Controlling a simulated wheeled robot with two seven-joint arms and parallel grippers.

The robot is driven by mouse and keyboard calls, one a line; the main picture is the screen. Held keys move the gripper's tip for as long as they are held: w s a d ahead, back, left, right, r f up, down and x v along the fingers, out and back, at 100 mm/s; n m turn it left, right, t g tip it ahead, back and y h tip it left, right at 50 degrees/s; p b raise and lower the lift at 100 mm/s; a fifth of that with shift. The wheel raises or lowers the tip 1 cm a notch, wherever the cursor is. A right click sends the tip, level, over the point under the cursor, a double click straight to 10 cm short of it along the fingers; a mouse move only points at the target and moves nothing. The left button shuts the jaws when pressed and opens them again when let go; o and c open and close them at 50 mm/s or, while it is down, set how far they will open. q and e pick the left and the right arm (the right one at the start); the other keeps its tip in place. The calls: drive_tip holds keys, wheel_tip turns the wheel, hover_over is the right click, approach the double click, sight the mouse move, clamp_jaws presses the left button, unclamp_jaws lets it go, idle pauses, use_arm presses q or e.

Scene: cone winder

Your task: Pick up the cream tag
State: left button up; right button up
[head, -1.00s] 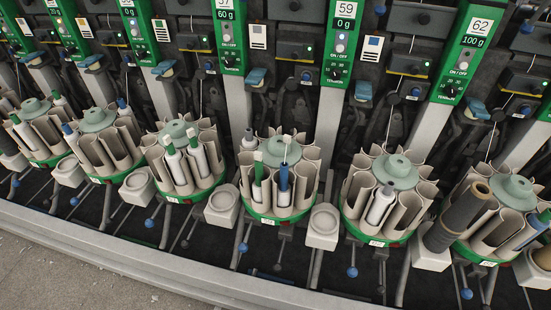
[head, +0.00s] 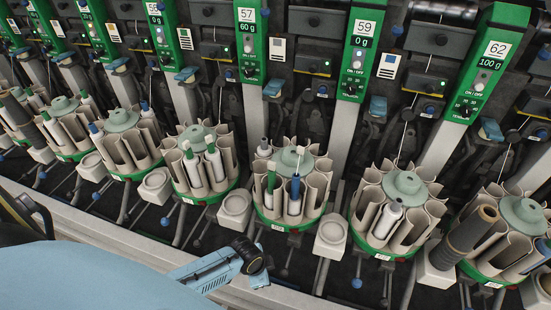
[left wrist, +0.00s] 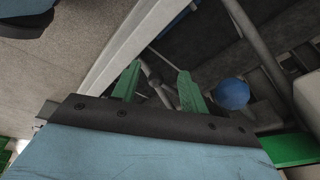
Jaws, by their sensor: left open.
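Several small pale cards sit on the machine face beside the green panels, one by panel 57 (head: 276,50) and one by panel 59 (head: 389,65). I cannot tell whether any of them is the cream tag, and no other tag stands out clearly. My left arm reaches in from the lower left of the head view, but its fingers cannot be made out there. In the left wrist view my left gripper (left wrist: 159,88) shows two green fingers, apart and empty, over the dark lower part of the machine. My right gripper is not in view.
Round green-rimmed magazines with cream pockets, such as the middle one (head: 284,223), stand in a row. Some hold tubes. Cream square blocks (head: 235,208) stand between them. A blue ball knob (left wrist: 232,94) is right of the fingers. A grey rail (head: 90,225) runs along the front.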

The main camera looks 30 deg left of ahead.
use_arm(q)
drive_tip(key=w+d+r+m+p, duration=0.1)
drive_tip(key=w+d+r+m, duration=0.2)
drive_tip(key=r, duration=0.6)
drive_tip(key=w+r+m+h+p, duration=0.1)
drive_tip(key=w+r+m, duration=0.35)
drive_tip(key=r, duration=0.35)
drive_tip(key=w+d+r+m+p, duration=0.1)
drive_tip(key=w+d+r+m, duration=0.2)
drive_tip(key=r, duration=0.6)
drive_tip(key=w+a+r+m+g+y, duration=0.1)
drive_tip(key=w+a+r+m, duration=0.2)
drive_tip(key=a+r+m, duration=0.5)
drive_tip(key=w+a+r+m+g+y, duration=0.1)
drive_tip(key=w+a+r+m+g, duration=0.2)
drive_tip(key=r+m, duration=0.6)
drive_tip(key=n+t, duration=0.1)
drive_tip(key=n, duration=0.1)
hover_over(272, 162)
wheel_tip(272, 162, down, 6)
wheel_tip(272, 162, down, 4)
drive_tip(key=shift+f, duration=0.65)
drive_tip(key=shift+c, duration=0.2)
